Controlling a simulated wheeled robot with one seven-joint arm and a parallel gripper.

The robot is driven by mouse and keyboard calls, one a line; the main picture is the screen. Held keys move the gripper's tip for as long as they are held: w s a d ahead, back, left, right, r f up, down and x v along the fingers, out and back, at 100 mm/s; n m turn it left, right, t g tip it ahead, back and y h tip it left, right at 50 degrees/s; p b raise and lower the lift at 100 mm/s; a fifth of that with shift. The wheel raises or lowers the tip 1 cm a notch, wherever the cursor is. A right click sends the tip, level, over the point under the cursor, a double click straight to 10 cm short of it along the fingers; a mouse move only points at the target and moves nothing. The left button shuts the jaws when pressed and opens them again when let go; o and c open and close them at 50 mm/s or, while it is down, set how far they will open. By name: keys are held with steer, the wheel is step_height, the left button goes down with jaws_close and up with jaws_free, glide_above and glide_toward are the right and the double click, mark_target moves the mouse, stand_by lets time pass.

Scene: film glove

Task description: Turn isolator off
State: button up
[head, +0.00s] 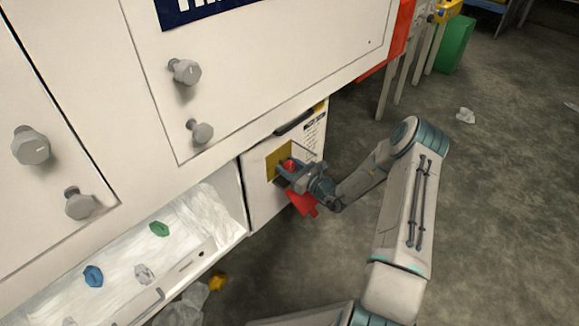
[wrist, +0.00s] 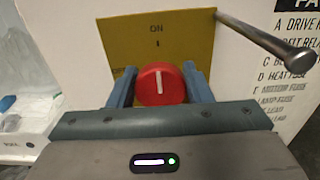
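The isolator is a red round knob (wrist: 160,84) on a yellow plate (wrist: 180,32) marked ON at the top. The knob's white line stands upright, pointing toward ON. My gripper (wrist: 160,82) is in front of it, with one blue-grey finger at each side of the knob. The fingers are spread apart; I cannot tell if either touches the knob. The lower plate is hidden behind my gripper. In the head view my gripper (head: 290,172) is at the yellow plate (head: 273,168) on the white cabinet's end panel, and covers most of the knob.
A metal rod with a rounded end (wrist: 298,57) juts out at the plate's upper right. A red piece (head: 303,202) shows below my gripper. An open tray (head: 205,262) with coloured pieces is at left. Grey knobs (head: 186,72) stick out above. The floor at right is mostly clear.

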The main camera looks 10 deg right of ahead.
steer(key=shift+n, duration=0.3)
steer(key=n+p, duration=0.1)
steer(key=n, duration=0.2)
steer(key=shift+n, duration=0.4)
steer(key=n+p, duration=0.1)
steer(key=n, duration=0.3)
steer(key=shift+s+n, duration=0.1)
steer(key=shift+n, duration=0.2)
steer(key=n, duration=0.4)
steer(key=shift+a+f, duration=0.1)
steer(key=shift+f, duration=0.1)
steer(key=shift+n+b, duration=0.6)
steer(key=shift+n, duration=1.8)
steer(key=o, duration=1)
